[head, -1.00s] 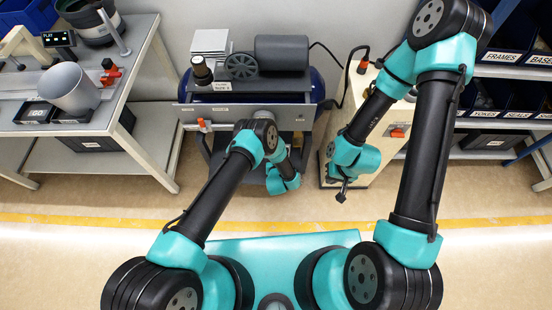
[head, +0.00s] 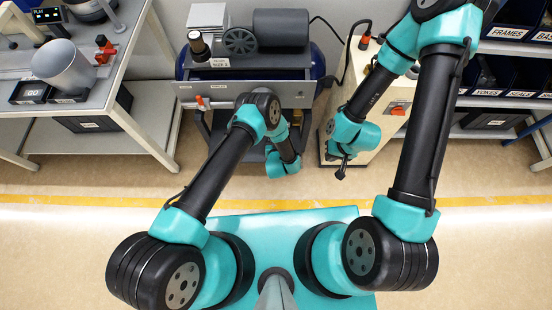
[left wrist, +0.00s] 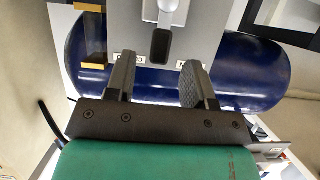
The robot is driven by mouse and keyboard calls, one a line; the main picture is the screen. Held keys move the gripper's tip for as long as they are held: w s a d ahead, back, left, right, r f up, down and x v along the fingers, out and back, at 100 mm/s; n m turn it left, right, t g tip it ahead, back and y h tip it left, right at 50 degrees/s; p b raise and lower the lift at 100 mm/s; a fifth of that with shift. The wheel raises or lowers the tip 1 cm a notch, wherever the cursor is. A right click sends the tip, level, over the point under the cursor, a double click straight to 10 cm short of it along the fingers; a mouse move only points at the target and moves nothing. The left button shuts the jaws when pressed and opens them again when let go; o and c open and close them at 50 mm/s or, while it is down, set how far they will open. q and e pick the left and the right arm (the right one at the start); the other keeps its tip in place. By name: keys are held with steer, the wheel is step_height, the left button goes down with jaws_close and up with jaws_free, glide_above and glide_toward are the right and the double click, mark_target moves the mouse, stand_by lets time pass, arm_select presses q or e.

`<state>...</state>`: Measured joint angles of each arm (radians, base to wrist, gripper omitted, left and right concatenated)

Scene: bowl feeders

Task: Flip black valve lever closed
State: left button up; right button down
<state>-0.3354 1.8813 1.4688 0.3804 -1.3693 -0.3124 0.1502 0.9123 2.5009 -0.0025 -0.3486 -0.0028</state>
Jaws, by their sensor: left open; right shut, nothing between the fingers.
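A black lever (left wrist: 161,45) on a silver stem shows at the top middle of the left wrist view, in front of a grey panel (left wrist: 205,25). My left gripper (left wrist: 158,80) is open; its two fingers point toward the panel, with the lever ahead of the gap between them, apart from both. In the head view my left wrist (head: 283,160) is below the compressor's front panel (head: 255,94), and its fingers and the black lever are hidden or too small to tell. My right gripper (head: 341,172) is shut and empty, in front of the cream cabinet.
The compressor has a blue tank (left wrist: 85,55) behind the panel. An orange-tipped part (head: 201,103) sits at the panel's left. The cream cabinet (head: 385,125) stands right, a grey bench (head: 115,85) left, bin shelves (head: 505,75) far right. The floor in front is clear.

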arm_select(q)
steer(key=v, duration=1.4)
steer(key=w+a+r+n+g+h, duration=0.1)
steer(key=w+a+r+g, duration=0.1)
steer(key=a+r+g, duration=0.3)
steer(key=w+a+r+n+g, duration=0.1)
steer(key=w+a+r, duration=0.1)
steer(key=a, duration=0.4)
steer(key=s+a+r+g+h, duration=0.1)
steer(key=s+a+r+g, duration=0.2)
steer(key=s+a+r, duration=0.2)
steer(key=s+a+r+g, duration=0.3)
steer(key=s+a+r, duration=0.3)
steer(key=a, duration=0.4)
steer(key=shift+r+n+g+h, duration=0.3)
steer(key=shift+r+n+h, duration=0.1)
steer(key=shift+r, duration=0.25)
